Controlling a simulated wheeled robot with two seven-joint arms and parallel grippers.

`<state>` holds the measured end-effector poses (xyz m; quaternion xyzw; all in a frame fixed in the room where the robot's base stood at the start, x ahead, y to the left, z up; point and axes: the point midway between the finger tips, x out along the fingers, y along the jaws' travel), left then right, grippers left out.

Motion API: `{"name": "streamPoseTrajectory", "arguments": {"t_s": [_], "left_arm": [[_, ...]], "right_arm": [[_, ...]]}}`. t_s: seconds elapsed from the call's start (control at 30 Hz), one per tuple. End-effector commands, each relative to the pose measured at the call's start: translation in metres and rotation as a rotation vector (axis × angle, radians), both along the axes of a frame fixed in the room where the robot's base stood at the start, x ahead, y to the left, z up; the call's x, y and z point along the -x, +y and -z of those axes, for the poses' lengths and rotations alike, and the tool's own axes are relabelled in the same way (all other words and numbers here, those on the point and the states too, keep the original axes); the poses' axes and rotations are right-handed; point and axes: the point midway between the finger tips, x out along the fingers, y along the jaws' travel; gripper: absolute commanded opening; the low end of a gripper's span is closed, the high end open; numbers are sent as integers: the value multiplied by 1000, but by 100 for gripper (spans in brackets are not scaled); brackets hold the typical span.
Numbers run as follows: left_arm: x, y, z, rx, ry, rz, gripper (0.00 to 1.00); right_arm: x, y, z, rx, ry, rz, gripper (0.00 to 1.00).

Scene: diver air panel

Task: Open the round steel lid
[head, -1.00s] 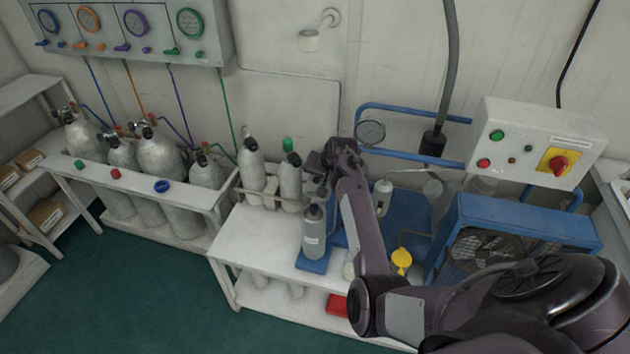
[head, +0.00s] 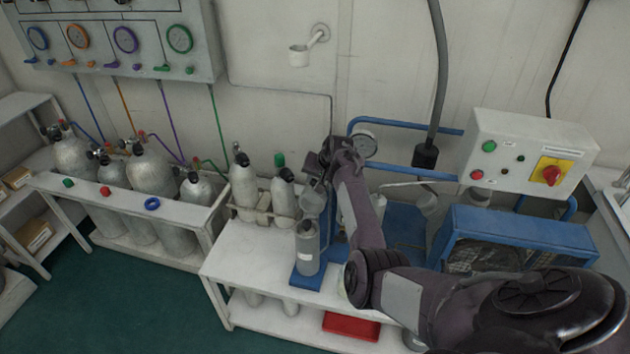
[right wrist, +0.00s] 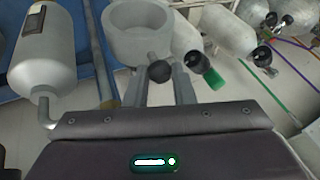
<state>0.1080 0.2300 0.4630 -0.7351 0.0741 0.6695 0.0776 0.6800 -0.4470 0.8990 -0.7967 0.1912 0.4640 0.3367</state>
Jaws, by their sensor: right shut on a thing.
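A round grey steel piece, apparently the lid (head: 313,196), shows just below my right gripper (head: 324,168) in the head view, above a grey bottle (head: 307,252). In the right wrist view this piece (right wrist: 138,38) looks like a hollow, thick-rimmed cup. A dark ball knob (right wrist: 160,71) lies in front of its wall, between the fingertips of the right gripper (right wrist: 160,80). The right gripper is shut on this knob. How the knob joins the round piece is hard to see. My left gripper is not in view.
Two grey cylinders (head: 244,190) stand in a rack left of the gripper. A white canister (right wrist: 45,55) is close on the other side. A blue frame (head: 515,240) and a switch box (head: 530,155) are at the right. The white bench (head: 240,255) has free room at left.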

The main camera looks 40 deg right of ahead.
Motion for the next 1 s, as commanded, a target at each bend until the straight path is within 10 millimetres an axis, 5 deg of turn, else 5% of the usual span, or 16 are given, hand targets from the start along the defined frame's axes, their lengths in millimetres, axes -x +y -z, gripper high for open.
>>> {"name": "streamPoseTrajectory", "arguments": {"t_s": [0.23, 0.27, 0.4, 0.77, 1.0], "left_arm": [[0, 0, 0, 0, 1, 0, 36], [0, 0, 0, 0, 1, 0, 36], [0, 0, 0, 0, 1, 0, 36], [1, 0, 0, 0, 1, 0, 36], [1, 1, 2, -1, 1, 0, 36]], "right_arm": [[-2, -4, -5, 8, -13, 6, 0], [-2, -4, -5, 7, -13, 5, 26], [-2, -3, -4, 6, -9, 3, 44], [1, -1, -5, 2, -4, 1, 44], [16, -2, -31, 4, -7, 1, 44]]}}
